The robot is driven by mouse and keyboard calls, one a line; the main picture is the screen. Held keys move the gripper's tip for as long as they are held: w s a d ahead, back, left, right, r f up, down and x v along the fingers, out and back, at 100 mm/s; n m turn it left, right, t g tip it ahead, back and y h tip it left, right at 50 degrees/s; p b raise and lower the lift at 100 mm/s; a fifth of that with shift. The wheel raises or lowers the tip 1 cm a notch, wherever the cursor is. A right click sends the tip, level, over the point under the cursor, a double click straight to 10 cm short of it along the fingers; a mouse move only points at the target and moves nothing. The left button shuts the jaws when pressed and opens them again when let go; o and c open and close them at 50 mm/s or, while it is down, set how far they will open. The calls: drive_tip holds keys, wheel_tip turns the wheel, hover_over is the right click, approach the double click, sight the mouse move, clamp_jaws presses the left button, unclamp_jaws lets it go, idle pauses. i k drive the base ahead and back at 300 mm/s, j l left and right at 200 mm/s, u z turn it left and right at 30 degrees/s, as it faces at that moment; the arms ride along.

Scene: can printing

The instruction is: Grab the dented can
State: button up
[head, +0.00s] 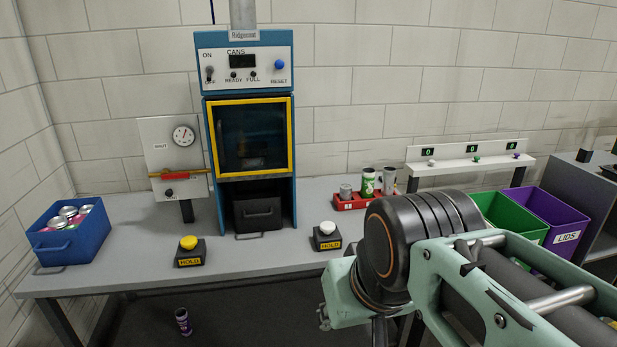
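Three cans stand in or at a small red tray (352,205) on the bench: a short plain grey can (345,191), a green and white can (368,184) and a greyish patterned can (389,180). A dark purple can (183,322) stands on the floor in front of the bench. Several cans (68,211) with light tops lie in a blue bin (62,243) at the left. I cannot tell at this size which can is dented. My arm crosses the lower right, in front of the bench, and my gripper does not show.
A blue machine with a yellow-framed door (251,137) stands on the bench (110,277), a dark drawer (257,214) beneath it. Yellow (188,243) and white (326,228) buttons stand near the front edge. Green (511,219) and purple (560,214) bins are at the right.

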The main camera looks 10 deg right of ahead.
sight(388, 172)
drive_tip(key=i+l+z, duration=0.1)
drive_tip(key=i+l, duration=0.2)
drive_tip(key=l, duration=0.25)
drive_tip(key=i+l+z, duration=0.1)
drive_tip(key=i+l, duration=0.2)
drive_tip(key=l, duration=0.25)
drive_tip(key=i+l+z, duration=0.1)
drive_tip(key=i+l, duration=0.25)
drive_tip(key=l, duration=0.15)
drive_tip(key=i+l+z, duration=0.1)
drive_tip(key=i+l, duration=0.25)
drive_tip(key=l, duration=0.15)
